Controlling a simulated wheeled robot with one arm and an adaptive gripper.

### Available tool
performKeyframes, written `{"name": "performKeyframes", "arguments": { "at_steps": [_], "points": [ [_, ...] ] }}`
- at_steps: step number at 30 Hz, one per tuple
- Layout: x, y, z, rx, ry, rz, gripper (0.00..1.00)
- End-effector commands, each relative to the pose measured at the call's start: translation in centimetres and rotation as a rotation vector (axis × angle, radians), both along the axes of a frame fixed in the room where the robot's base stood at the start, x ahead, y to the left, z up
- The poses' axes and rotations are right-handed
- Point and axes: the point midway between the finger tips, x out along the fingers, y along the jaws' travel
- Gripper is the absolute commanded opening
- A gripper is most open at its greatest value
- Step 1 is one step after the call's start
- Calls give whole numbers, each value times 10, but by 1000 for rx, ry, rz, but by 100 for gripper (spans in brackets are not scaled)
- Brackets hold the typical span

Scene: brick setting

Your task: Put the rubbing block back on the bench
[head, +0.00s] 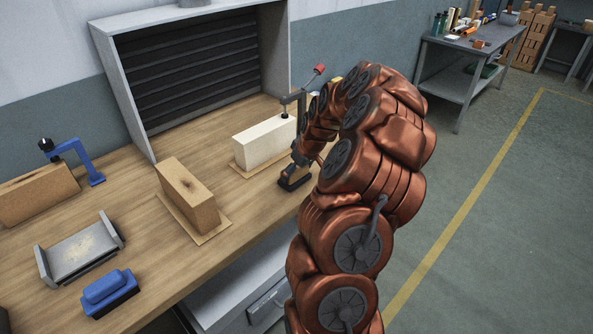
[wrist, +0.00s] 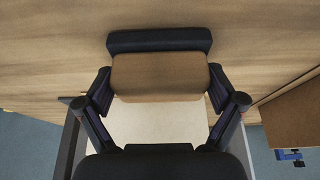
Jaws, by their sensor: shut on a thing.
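The rubbing block (wrist: 160,72), tan on top with a dark base, is between the two fingers of my gripper (wrist: 160,90) in the wrist view. My gripper is shut on it, one finger at each side. In the head view my gripper (head: 298,165) is low by the bench's front edge, right of the pale brick, with the block's dark base (head: 293,184) showing below it. The wooden bench (head: 120,215) runs along the wall. I cannot tell whether the block touches the bench. My arm hides part of this area.
A pale brick (head: 263,143) and a tan brick (head: 187,195) stand on thin boards. A blue clamp (head: 80,160), a metal tray (head: 80,252) and a blue-handled block (head: 110,293) are at the left. A dark slatted cabinet (head: 205,70) stands behind.

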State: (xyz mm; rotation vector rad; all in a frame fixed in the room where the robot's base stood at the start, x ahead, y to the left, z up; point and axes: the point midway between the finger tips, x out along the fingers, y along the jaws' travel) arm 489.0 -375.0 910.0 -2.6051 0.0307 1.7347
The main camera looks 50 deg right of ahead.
Motion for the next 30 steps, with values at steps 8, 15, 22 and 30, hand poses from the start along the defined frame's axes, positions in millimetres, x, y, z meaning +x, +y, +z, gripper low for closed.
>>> {"name": "performKeyframes", "arguments": {
  "at_steps": [8, 15, 22, 30],
  "points": [
    [0, 0, -3, 1, 1, 0, 100],
    [0, 0, -4, 1, 1, 0, 100],
    [-1, 0, 2, 1, 0, 1, 100],
    [-14, 0, 34, -2, -3, 0, 100]
  ]
}}
